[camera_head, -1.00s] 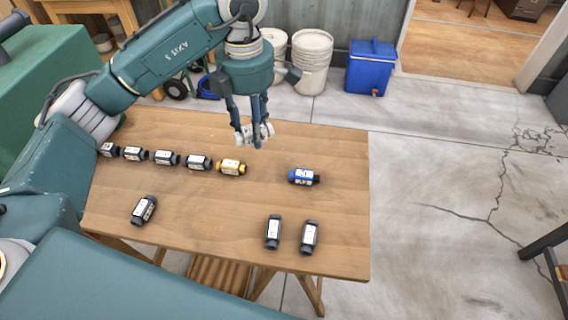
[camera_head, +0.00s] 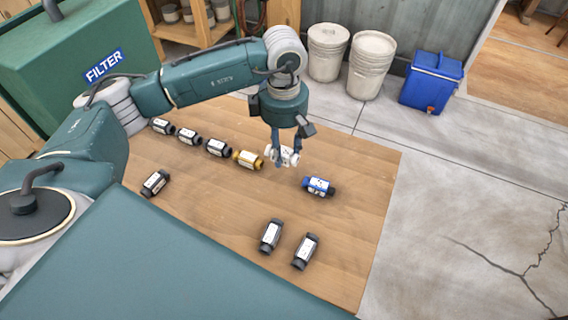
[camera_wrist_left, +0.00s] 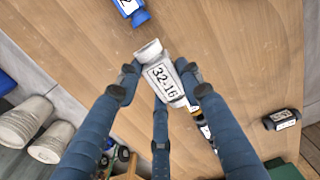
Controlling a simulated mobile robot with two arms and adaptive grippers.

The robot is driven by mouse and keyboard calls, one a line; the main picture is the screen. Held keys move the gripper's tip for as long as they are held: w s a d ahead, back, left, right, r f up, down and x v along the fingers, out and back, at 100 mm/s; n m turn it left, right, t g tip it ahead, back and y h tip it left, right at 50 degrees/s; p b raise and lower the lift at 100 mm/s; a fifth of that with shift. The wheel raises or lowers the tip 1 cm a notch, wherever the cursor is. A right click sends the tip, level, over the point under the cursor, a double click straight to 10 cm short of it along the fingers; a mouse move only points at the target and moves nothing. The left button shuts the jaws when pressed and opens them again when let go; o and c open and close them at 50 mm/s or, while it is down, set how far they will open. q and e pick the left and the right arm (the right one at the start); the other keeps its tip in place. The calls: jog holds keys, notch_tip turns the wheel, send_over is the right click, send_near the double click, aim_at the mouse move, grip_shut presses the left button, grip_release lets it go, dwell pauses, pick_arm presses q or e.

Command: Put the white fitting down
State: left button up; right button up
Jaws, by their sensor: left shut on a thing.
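The white fitting (camera_wrist_left: 158,74), labelled 32-16, is held between the fingers of my left gripper (camera_head: 283,157). In the head view the white fitting (camera_head: 288,155) shows just right of the yellow fitting (camera_head: 247,159), close to the wooden table (camera_head: 215,205). I cannot tell whether it touches the tabletop. The fingers hide part of it. My right gripper is not in view.
Several black fittings, such as one (camera_head: 217,147), line up left of the yellow one. A blue fitting (camera_head: 318,186) lies to the right. Two black fittings (camera_head: 271,236) (camera_head: 305,251) lie nearer the front, another (camera_head: 155,183) at left. The middle is bare.

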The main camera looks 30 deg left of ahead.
aim_at(284, 174)
pick_arm(q)
notch_tip(284, 174, down, 4)
jog(key=shift+r, duration=0.15)
notch_tip(284, 174, down, 4)
jog(key=shift+r+p, duration=0.1)
jog(key=shift+p, duration=0.4)
jog(key=o, duration=0.7)
jog(key=shift+b, duration=0.3)
jog(key=o, duration=0.5)
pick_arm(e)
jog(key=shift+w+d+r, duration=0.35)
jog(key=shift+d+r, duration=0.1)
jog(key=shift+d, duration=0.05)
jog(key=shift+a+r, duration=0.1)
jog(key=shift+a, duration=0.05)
